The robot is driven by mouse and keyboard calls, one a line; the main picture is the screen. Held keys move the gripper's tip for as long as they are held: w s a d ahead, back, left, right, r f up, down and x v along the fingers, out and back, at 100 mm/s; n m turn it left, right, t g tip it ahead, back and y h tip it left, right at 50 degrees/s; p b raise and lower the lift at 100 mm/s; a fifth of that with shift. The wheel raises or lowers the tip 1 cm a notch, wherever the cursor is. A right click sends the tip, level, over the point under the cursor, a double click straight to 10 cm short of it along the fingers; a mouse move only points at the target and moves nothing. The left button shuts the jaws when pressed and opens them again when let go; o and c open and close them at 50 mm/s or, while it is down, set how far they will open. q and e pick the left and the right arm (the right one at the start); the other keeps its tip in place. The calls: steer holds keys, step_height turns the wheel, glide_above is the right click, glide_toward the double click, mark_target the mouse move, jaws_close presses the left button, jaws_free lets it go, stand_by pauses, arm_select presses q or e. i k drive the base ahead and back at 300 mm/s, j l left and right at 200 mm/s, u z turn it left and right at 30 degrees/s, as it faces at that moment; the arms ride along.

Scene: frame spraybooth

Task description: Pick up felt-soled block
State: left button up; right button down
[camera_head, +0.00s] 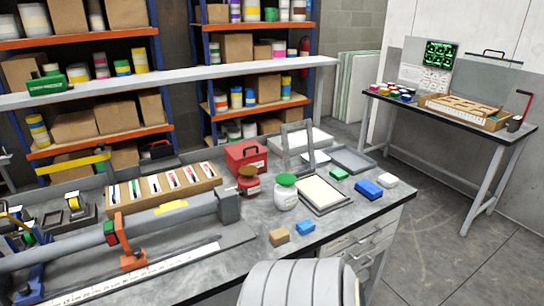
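Several small blocks lie on the grey workbench (255,250); I cannot tell which one is felt-soled, as their undersides are hidden. A tan block (279,237) sits near the front edge, beside a small blue block (306,227). Farther right lie a larger blue block (369,188), a white block (388,181) and a green block (339,173). Neither of my grippers shows in this view.
A white jar with a green lid (286,198), a red jar (248,187) and a framed tray (320,194) stand behind the front blocks. A long grey tube (170,223) with clamps fills the left. A second table (450,114) stands at the back right.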

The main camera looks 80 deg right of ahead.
mark_target(280, 237)
steer(key=z, duration=2.5)
